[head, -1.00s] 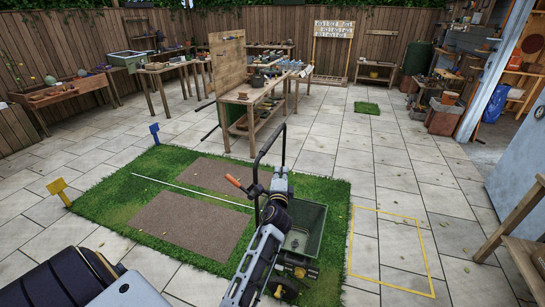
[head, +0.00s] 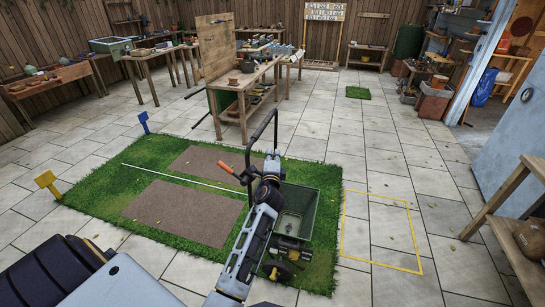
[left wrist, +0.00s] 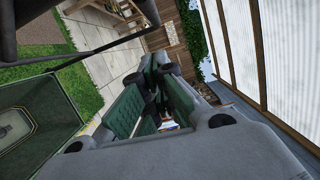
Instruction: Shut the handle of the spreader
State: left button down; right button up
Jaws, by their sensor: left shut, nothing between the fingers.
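The spreader has a dark green hopper (head: 315,200) and stands upright on the grass at its right edge. Its black tube handle (head: 276,128) rises behind my left gripper, standing up from the hopper. A lever with an orange grip (head: 226,169) sticks out to the left of the handle. My left gripper (head: 272,163) is shut and empty, close to the handle in the head view; I cannot tell whether they touch. In the left wrist view the hopper (left wrist: 30,115) lies at the left, and a black bar (left wrist: 60,62) crosses the upper left. My right gripper is out of view.
A grass mat (head: 110,192) with brown patches lies under the spreader. A yellow outline (head: 344,225) marks the paving to the right. A wooden workbench (head: 235,103) stands behind. A wooden bench (head: 505,245) stands at the right edge. Open paving lies between.

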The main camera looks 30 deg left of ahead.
pick_arm(q)
jog(key=w+a+p, duration=0.2)
jog(key=w+a, duration=0.4)
jog(key=a, duration=0.1)
jog(key=shift+a+r, duration=0.15)
jog(key=shift+a, duration=0.15)
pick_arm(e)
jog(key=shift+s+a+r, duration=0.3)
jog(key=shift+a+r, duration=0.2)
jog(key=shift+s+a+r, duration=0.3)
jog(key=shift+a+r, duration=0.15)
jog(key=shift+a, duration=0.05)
pick_arm(q)
jog(key=shift+w+a, duration=0.1)
jog(key=shift+a, duration=0.1)
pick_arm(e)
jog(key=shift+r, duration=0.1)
